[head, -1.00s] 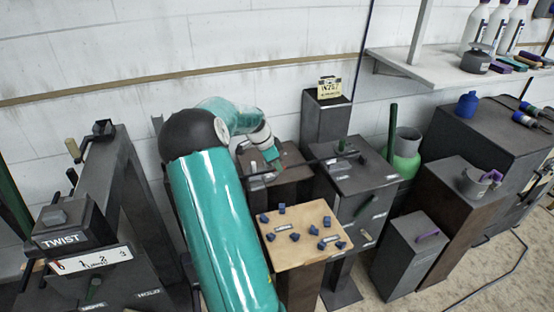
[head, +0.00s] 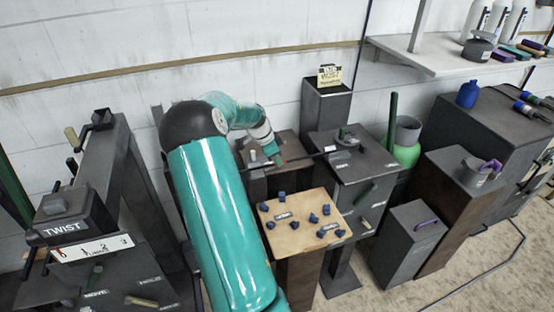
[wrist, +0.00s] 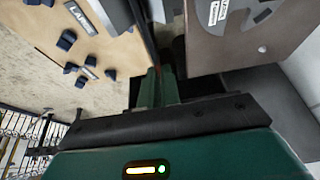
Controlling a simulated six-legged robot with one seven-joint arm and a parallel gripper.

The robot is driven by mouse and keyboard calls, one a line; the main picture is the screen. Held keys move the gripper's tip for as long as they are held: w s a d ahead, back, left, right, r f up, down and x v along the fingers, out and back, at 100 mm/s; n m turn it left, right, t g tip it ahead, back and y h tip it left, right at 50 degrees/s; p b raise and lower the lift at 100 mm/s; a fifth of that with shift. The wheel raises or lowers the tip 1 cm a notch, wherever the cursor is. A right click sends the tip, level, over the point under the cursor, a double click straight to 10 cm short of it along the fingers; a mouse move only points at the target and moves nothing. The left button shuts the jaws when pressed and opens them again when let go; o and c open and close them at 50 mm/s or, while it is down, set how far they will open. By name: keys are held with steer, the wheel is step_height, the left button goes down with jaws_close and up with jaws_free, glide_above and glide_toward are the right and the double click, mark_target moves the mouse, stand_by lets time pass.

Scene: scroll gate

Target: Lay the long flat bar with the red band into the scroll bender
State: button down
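The scroll bender (head: 362,165) looks to be the dark stand right of my arm, with a small round former and upright pin (head: 345,138) on top. My gripper (head: 279,160) is left of it, low over a brown-topped stand. The long flat bar (head: 312,156) shows as a thin dark strip from my gripper to the near left part of the bender's top. In the wrist view my green fingers (wrist: 158,86) are close together on the dark bar (wrist: 149,40), which runs away from them.
A wooden-topped stand (head: 274,240) with several blue pieces is in front of my gripper. A machine marked TWIST (head: 62,229) is at left.

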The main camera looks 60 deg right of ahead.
steer(key=shift+f, duration=0.25)
stand_by(0.3)
steer(key=c, duration=1.5)
jaws_free()
steer(key=shift+c, duration=0.2)
steer(key=v, duration=1.4)
